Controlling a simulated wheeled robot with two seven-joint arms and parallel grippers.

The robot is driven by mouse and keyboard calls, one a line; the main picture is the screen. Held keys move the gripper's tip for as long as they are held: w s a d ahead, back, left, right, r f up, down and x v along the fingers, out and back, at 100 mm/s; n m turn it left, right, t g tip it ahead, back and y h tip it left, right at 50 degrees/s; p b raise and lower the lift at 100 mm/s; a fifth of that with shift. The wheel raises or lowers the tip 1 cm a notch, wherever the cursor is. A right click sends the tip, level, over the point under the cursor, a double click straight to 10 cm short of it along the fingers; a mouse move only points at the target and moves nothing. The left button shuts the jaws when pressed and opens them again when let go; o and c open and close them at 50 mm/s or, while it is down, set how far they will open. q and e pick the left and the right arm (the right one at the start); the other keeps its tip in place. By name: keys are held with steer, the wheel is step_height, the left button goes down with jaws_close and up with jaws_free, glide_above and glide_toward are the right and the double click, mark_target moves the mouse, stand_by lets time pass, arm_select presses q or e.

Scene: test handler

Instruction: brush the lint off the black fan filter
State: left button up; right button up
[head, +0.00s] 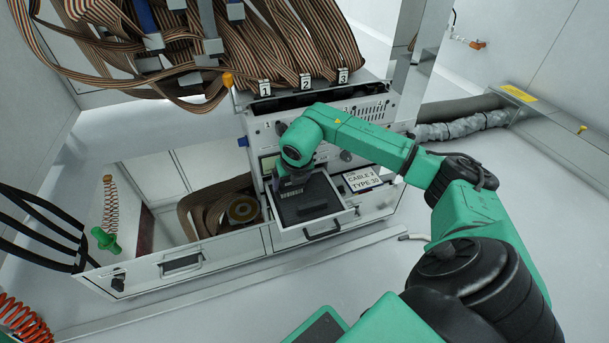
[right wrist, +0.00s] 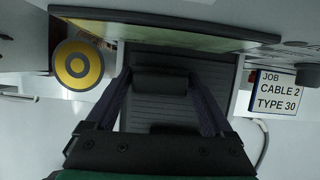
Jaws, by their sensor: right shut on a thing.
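A flat black panel, which looks like the fan filter (head: 318,205), lies in a pulled-out white drawer (head: 340,221) at the front of the grey unit. My right gripper (head: 291,184) is low over its back left part. In the right wrist view, its two fingers close on a dark block (right wrist: 161,80); I cannot tell whether this is a brush or part of the filter. The ribbed black face (right wrist: 155,108) shows between the fingers. I cannot make out any lint. My left gripper is not in view.
A card reading CABLE 2 TYPE 30 (head: 362,180) stands right of the drawer. A yellow-and-grey roll (head: 242,210) lies in an open bin to the left. Ribbon cables (head: 290,40) hang behind numbered slots.

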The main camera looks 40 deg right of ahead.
steer(key=shift+w, duration=0.6)
steer(key=shift+r, duration=0.1)
steer(key=r+p, duration=0.2)
steer(key=shift+w+d+r, duration=0.15)
steer(key=shift+w+r, duration=0.05)
steer(key=shift+r, duration=0.2)
steer(key=shift+r+p, duration=0.35)
steer(key=shift+p, duration=0.15)
steer(key=shift+f, duration=0.3)
steer(key=shift+s+f, duration=0.1)
